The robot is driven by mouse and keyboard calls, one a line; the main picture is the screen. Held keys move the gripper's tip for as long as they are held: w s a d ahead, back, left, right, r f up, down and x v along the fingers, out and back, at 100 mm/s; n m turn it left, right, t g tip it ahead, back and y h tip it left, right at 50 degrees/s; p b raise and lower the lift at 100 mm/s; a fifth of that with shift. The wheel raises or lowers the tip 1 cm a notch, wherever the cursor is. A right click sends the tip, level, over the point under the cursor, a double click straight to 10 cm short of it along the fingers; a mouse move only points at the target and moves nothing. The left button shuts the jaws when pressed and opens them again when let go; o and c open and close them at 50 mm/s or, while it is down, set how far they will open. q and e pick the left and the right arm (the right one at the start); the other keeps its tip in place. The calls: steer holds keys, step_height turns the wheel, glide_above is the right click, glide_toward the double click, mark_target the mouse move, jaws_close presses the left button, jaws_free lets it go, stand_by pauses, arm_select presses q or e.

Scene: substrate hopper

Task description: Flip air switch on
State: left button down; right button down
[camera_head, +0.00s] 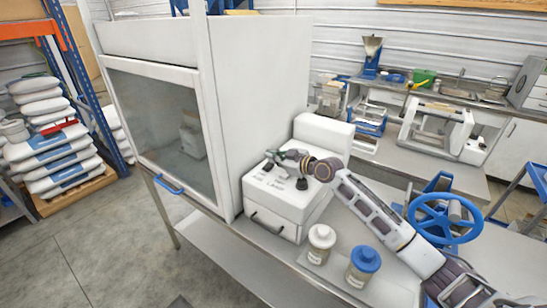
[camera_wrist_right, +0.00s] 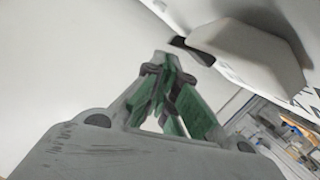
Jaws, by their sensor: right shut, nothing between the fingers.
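A white box-shaped machine (camera_head: 292,192) with dark lettering and a drawer handle stands on the bench beside the white cabinet. My right gripper (camera_head: 272,156) is over the back left of the machine's top, its fingers shut and empty. A dark lever-like part (camera_wrist_right: 192,48) on a pale surface lies just right of the shut fingertips of this gripper in the right wrist view (camera_wrist_right: 162,66). I cannot tell whether the fingertips touch it. Which part is the air switch, and its position, I cannot tell. My left gripper is not in view.
A tall white cabinet (camera_head: 258,75) with a glass front stands left of the machine. Two jars, one white-lidded (camera_head: 320,243) and one blue-lidded (camera_head: 363,266), stand in front of my right arm. A blue handwheel (camera_head: 445,218) is to the right.

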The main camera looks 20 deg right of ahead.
steer(key=shift+f, duration=0.15)
stand_by(0.3)
steer(key=shift+w+d+f+m+b, duration=0.3)
steer(key=shift+f+m+b, duration=0.2)
steer(key=shift+b, duration=0.55)
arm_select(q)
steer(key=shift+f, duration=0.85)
arm_select(e)
steer(key=shift+s+r, duration=0.1)
arm_select(q)
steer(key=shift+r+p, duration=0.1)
steer(key=shift+p, duration=0.2)
arm_select(e)
steer(key=shift+r, duration=0.1)
